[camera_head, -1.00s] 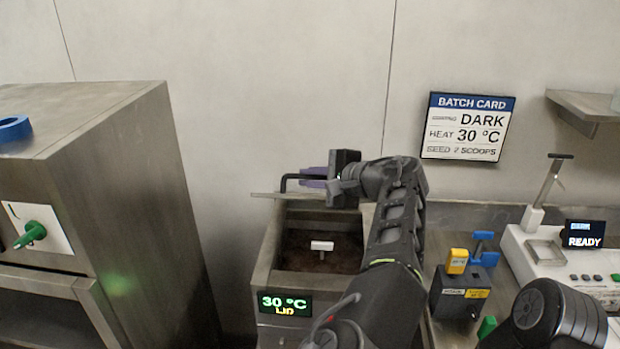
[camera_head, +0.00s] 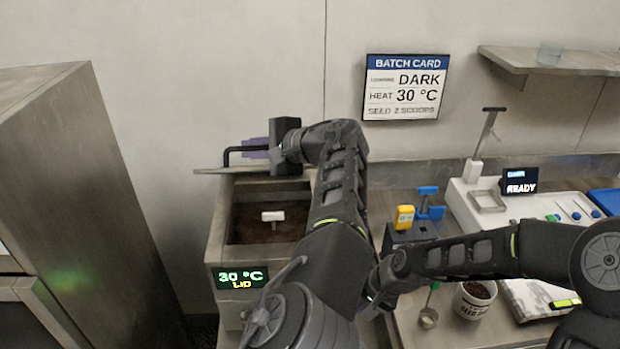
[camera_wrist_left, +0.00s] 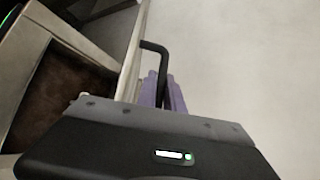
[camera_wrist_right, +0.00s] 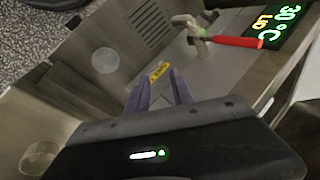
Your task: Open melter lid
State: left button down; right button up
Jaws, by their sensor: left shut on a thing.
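The melter (camera_head: 217,240) is a steel tank with a "30 °C LID" display (camera_head: 240,278). Its top is uncovered, showing brown contents and a small white T-shaped piece inside. The lid (camera_head: 210,171) stands raised at the back rim, seen nearly edge-on, with a black bar handle (camera_head: 228,153). My left gripper (camera_head: 250,148) is shut on this handle; its purple fingers and the handle (camera_wrist_left: 152,46) also show in the left wrist view. My right gripper (camera_wrist_right: 160,85) has its fingers apart and empty, facing the melter's front with its red lever (camera_wrist_right: 238,42).
A steel cabinet (camera_head: 90,170) stands at the left. Right of the melter are a dark block with yellow and blue pieces (camera_head: 404,217), a labelled cup (camera_head: 474,299), a small scoop (camera_head: 428,317) and a white machine reading READY (camera_head: 470,200). A shelf (camera_head: 550,60) hangs above.

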jog(key=shift+m+t, duration=0.4)
jog(key=shift+m, duration=0.3)
jog(key=w+d+r, duration=0.1)
jog(key=r, duration=0.2)
jog(key=w+d+r, duration=0.1)
jog(key=r, duration=0.2)
jog(key=w+d+r, duration=0.1)
jog(key=r, duration=0.2)
jog(key=shift+d+r, duration=0.1)
jog(key=shift+r, duration=0.25)
grip_shut()
jog(key=w+a+r+m+g+y, duration=0.25)
jog(key=a+m+y, duration=0.4)
jog(key=m, duration=0.55)
jog(key=w+d+r+m+t+y, duration=0.1)
jog(key=w+d+r+m+y, duration=0.2)
jog(key=d+r+m+y, duration=0.3)
notch_tip(320, 180, up, 2)
jog(key=m+y, duration=0.2)
jog(key=m, duration=0.1)
jog(key=shift+w+r+y, duration=0.25)
jog(key=shift+w+y, duration=0.1)
jog(key=shift+w, duration=0.05)
